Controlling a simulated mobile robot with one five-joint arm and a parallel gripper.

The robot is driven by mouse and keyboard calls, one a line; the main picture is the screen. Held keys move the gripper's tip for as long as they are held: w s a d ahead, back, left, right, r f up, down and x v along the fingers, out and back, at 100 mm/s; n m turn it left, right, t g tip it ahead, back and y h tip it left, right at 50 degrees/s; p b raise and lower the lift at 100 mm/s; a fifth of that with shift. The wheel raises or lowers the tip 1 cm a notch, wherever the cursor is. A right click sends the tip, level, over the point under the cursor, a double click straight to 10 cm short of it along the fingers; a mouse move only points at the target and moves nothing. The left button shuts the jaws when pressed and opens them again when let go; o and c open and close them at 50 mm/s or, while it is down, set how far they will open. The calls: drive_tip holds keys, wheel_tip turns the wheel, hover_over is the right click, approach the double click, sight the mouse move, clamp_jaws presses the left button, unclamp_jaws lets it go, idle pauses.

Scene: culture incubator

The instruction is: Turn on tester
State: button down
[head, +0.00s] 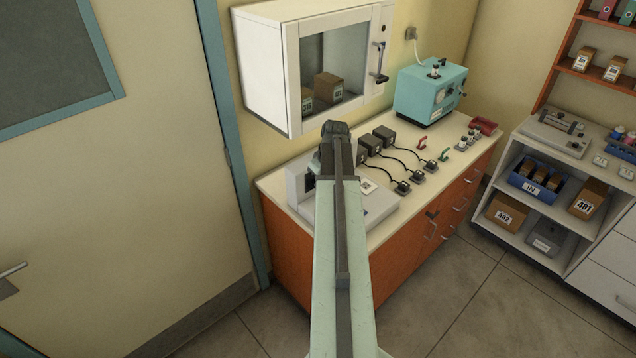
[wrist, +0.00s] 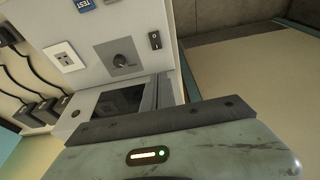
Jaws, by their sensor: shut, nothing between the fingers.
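The tester (head: 379,210) is a pale grey bench unit at the near left end of the counter, partly hidden behind my arm in the head view. In the wrist view the tester (wrist: 104,28) fills the upper middle. It has a black rocker switch (wrist: 155,40), a dark round knob (wrist: 123,59) on a grey plate, a white socket plate (wrist: 64,56) and a blue TEST label (wrist: 84,4). Its dark screen (wrist: 118,98) is partly hidden by my gripper. My gripper (head: 335,128) is shut and empty, reaching over the tester; whether it touches is unclear.
Several black adapters (head: 383,133) with cords lie along the counter right of the tester. A white wall cabinet (head: 266,62) with a glass door hangs above. A teal device (head: 420,96) stands farther back. An open shelf unit (head: 545,210) is at the right; the floor between is clear.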

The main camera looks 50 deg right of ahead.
drive_tip(key=shift+p+v, duration=0.4)
drive_tip(key=shift+v, duration=0.7)
drive_tip(key=shift+w, duration=0.25)
drive_tip(key=w+a+f+b, duration=0.2)
drive_tip(key=w+a, duration=0.1)
drive_tip(key=a, duration=0.6)
drive_tip(key=w+a+f+n+g+y+b, duration=0.1)
drive_tip(key=w+a+f+b, duration=0.15)
drive_tip(key=a, duration=0.55)
drive_tip(key=w+a+f+b, duration=0.2)
drive_tip(key=w+a, duration=0.2)
drive_tip(key=a, duration=0.5)
drive_tip(key=s+a+f+g+b, duration=0.1)
drive_tip(key=a+f+b, duration=0.1)
drive_tip(key=a, duration=1)
drive_tip(key=s+a+f+g+b, duration=0.1)
drive_tip(key=a+f+b, duration=0.1)
drive_tip(key=a, duration=1.1)
drive_tip(key=shift+s+f+n, duration=0.25)
drive_tip(key=shift+f+n, duration=0.05)
drive_tip(key=shift+f, duration=0.1)
